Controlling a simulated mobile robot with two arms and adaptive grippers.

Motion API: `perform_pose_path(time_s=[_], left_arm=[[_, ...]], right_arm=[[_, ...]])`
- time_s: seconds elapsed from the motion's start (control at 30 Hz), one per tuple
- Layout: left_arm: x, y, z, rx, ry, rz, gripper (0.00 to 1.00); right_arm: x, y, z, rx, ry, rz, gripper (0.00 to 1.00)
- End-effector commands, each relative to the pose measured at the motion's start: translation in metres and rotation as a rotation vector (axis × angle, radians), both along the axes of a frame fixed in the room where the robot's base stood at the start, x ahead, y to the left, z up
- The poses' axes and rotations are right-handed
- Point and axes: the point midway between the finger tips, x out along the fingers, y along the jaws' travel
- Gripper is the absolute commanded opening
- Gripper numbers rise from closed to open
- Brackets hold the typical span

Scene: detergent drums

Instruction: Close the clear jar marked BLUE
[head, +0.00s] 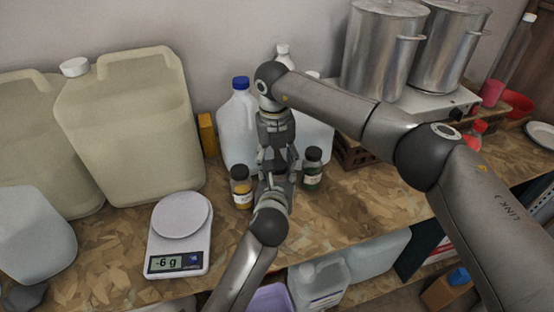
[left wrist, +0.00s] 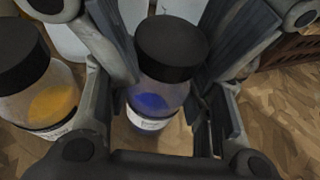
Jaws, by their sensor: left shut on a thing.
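The clear jar with blue powder (left wrist: 152,103) stands in the left wrist view, with a white label whose word I cannot read. A black lid (left wrist: 170,48) sits at its top; whether it is seated fully I cannot tell. My left gripper (left wrist: 165,108) is shut on this jar, one finger on each side. In the head view my left gripper (head: 275,182) comes from below and hides the jar. My right gripper (head: 276,158) points down just above it; its fingers flank the lid area, but whether they grip the lid is unclear.
A yellow-powder jar (head: 241,187) stands close on the left and a green jar (head: 313,168) on the right, both black-lidded. A scale (head: 180,232) reads -6 g. A blue-capped jug (head: 238,115) stands behind. Large drums (head: 135,130) fill the left; steel pots (head: 382,50) are back right.

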Motion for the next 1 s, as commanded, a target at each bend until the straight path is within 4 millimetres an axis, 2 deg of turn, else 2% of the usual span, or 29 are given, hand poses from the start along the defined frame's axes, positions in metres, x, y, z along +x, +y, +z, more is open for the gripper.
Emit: perform_pose_path(time_s=[0.03, 0.57, 0.63, 0.77, 0.87, 1.0], left_arm=[[0.0, -0.003, 0.002, -0.007, -0.005, -0.005, 0.04], [0.001, -0.001, 0.004, -0.008, -0.008, -0.001, 0.04], [0.001, -0.001, 0.004, -0.007, -0.009, 0.0, 0.0], [0.001, -0.001, 0.004, -0.007, -0.009, 0.0, 0.0], [0.001, -0.001, 0.004, -0.006, -0.008, -0.001, 0.0], [0.001, 0.0, 0.003, -0.005, -0.006, 0.0, 0.0]], right_arm=[[0.0, -0.003, -0.006, -0.005, 0.002, -0.004, 0.46], [0.0, -0.004, -0.005, -0.008, 0.005, -0.005, 0.46], [0.0, -0.004, -0.004, -0.007, 0.005, -0.004, 0.58], [0.001, 0.003, 0.004, 0.028, 0.001, 0.01, 0.58], [0.001, 0.003, 0.01, 0.025, 0.004, 0.107, 0.58], [0.002, 0.003, 0.024, 0.025, 0.009, 0.327, 0.58]])
